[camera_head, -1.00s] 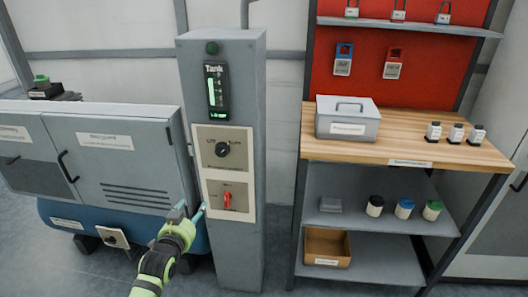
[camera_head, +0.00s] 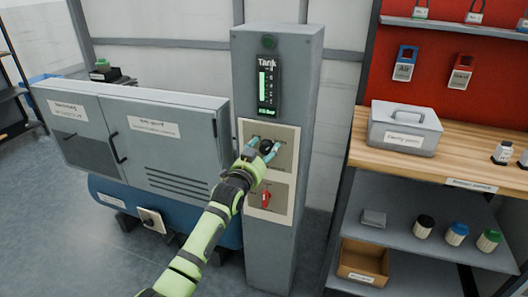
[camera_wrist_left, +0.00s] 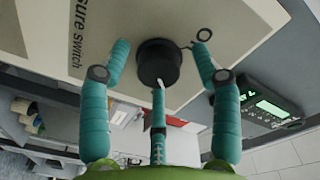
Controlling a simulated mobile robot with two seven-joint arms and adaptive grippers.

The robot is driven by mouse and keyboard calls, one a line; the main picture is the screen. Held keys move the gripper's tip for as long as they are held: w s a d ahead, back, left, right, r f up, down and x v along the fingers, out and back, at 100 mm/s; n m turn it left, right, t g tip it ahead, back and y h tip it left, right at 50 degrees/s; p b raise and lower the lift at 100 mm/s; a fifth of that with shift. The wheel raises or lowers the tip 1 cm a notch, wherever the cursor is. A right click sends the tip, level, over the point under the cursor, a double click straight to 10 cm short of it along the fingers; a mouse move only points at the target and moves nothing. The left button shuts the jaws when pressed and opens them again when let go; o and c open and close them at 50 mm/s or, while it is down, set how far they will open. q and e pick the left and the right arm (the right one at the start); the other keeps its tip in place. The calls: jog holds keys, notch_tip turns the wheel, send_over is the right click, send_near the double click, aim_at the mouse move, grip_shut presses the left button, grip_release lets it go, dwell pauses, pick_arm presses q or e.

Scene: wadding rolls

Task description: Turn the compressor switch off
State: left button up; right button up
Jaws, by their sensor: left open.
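The compressor switch is a black round knob (camera_head: 266,145) on the upper cream plate (camera_head: 288,152) of the grey post. In the left wrist view the knob (camera_wrist_left: 158,63) stands out from a plate whose printed label ends in "sure switch". My left gripper (camera_head: 264,148) is at this knob, with its teal fingers apart on either side. In the left wrist view the fingers (camera_wrist_left: 160,70) are spread around the knob and do not clasp it; whether one touches it I cannot tell. A white pointer mark shows on the knob. My right gripper is out of view.
A red switch (camera_head: 266,198) sits on the plate below the knob. A tank gauge (camera_head: 268,86) with a green bar is above. The compressor cabinet (camera_head: 150,140) with its blue tank (camera_head: 110,195) stands left. A wooden-topped bench (camera_head: 450,168) stands right.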

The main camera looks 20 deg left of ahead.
pick_arm(q)
jog(key=shift+w, duration=0.1)
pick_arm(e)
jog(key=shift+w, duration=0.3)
pick_arm(q)
jog(key=c, duration=1.1)
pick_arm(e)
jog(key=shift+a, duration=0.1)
pick_arm(q)
jog(key=shift+c, duration=0.2)
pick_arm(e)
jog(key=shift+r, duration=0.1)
pick_arm(q)
jog(key=n+p, duration=0.1)
jog(key=n, duration=0.3)
jog(key=shift+r, duration=0.15)
jog(key=n, duration=0.4)
jog(key=shift+n+t+p, duration=0.3)
jog(key=n, duration=0.4)
jog(key=shift+n+y, duration=0.4)
jog(key=n, duration=0.5)
jog(key=shift+p, duration=0.3)
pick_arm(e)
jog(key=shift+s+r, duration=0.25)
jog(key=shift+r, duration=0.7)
pick_arm(q)
jog(key=shift+r+n, duration=0.1)
jog(key=shift+n, duration=0.2)
